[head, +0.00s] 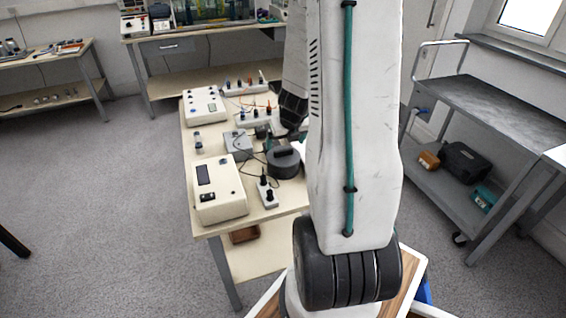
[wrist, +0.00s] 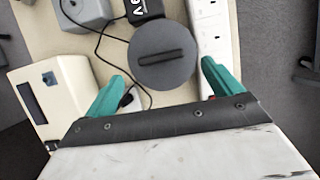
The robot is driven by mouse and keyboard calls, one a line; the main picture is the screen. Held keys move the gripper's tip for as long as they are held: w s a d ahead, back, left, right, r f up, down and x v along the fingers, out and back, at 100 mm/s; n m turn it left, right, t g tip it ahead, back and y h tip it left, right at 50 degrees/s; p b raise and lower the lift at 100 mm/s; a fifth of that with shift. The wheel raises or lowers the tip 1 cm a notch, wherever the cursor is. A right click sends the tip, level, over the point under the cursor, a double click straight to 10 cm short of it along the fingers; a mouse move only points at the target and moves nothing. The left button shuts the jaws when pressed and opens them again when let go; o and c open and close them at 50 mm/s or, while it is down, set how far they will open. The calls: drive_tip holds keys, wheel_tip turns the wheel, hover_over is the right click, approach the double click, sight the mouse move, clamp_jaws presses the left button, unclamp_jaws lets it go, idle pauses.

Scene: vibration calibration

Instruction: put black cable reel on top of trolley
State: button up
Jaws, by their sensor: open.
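The black cable reel (wrist: 165,72) is a dark round drum with a raised bar across its top, lying on the bench. It also shows in the head view (head: 284,164), partly behind my arm. My gripper (wrist: 163,78) has two green fingers spread wide, one toward each side of the reel's lower edge in the wrist view. Nothing is held between them, and I cannot tell the height gap to the reel. The trolley (head: 500,108) stands at the right in the head view, with a grey top that looks bare.
A cream meter box (head: 219,190), a grey box (head: 238,142), a white power strip (wrist: 208,30) and loose cables crowd the bench around the reel. The trolley's lower shelf (head: 450,190) holds a black case (head: 464,163) and smaller items.

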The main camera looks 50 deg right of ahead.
sight(283, 150)
drive_tip(key=shift+x, duration=2.6)
drive_tip(key=shift+r, duration=0.1)
clamp_jaws()
drive_tip(key=shift+r, duration=0.15)
